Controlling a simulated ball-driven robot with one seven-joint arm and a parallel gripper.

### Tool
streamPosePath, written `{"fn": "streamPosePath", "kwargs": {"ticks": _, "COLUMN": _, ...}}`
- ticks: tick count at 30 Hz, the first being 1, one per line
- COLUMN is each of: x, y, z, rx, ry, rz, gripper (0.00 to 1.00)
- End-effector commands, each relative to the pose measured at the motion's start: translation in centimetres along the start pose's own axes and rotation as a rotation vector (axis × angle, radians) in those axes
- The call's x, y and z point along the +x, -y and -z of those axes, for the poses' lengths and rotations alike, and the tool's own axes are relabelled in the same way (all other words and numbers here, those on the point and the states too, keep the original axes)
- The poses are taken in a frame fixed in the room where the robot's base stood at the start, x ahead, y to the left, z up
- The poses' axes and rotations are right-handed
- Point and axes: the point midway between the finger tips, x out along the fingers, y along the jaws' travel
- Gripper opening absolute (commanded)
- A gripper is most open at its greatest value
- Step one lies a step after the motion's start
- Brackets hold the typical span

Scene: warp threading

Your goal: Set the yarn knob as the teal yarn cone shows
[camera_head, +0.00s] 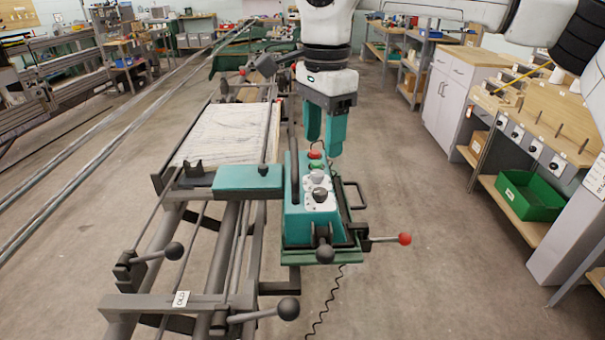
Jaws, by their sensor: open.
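My gripper (324,146) points down with its two teal fingers apart and nothing between them. It is above and slightly behind the teal control box (296,226). The box's sloped top has a red button (315,154), a green button (316,165) and a grey knob with a white dial plate (319,194). At right, a bench front has several dark knobs on pale plates, one of them a front knob (556,163). I cannot tell which of these is the yarn knob, or read any setting. I cannot make out a teal yarn cone.
A lever with a red ball (404,239) sticks out right of the control box. A machine frame with ball-ended levers (288,308) lies at left. A green bin (530,196) sits on the right bench's lower shelf. Floor (430,270) between box and bench is clear.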

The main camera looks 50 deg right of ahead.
Motion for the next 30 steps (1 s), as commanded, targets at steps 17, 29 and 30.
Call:
{"fn": "streamPosePath", "kwargs": {"ticks": 17, "x": 9.0, "y": 0.0, "z": -0.1, "rx": -0.001, "ry": 0.002, "rz": 0.000, "gripper": 0.56}}
{"fn": "streamPosePath", "kwargs": {"ticks": 29, "x": 10.4, "y": 0.0, "z": -0.1, "rx": -0.001, "ry": 0.001, "rz": 0.001, "gripper": 0.56}}
{"fn": "streamPosePath", "kwargs": {"ticks": 30, "x": 10.4, "y": 0.0, "z": -0.1, "rx": -0.001, "ry": 0.001, "rz": 0.001, "gripper": 0.56}}
